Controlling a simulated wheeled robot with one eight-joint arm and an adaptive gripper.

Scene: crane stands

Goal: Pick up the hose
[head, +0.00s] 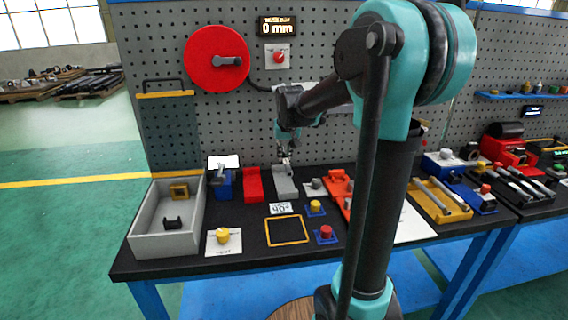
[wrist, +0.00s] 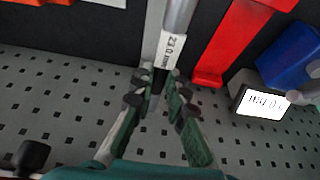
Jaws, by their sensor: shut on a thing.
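My gripper (head: 286,155) hangs over the grey holder (head: 285,184) at the back of the black table. In the wrist view its green-and-grey fingers (wrist: 158,82) are shut on the dark end of a slim piece. This piece, which I take as the hose (wrist: 180,15), is a grey cylinder with a white label reading "23.0 mm". It lies along the grey holder, which also shows in the wrist view (wrist: 150,40). The fingers cover part of its end. I cannot tell whether it touches the holder.
A red block (head: 252,184) and a blue block (head: 222,186) stand left of the holder. A grey bin (head: 145,232) is at the table's left. A perforated panel (head: 330,130) with a red disc (head: 216,59) rises behind. Orange parts (head: 340,183) stand right.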

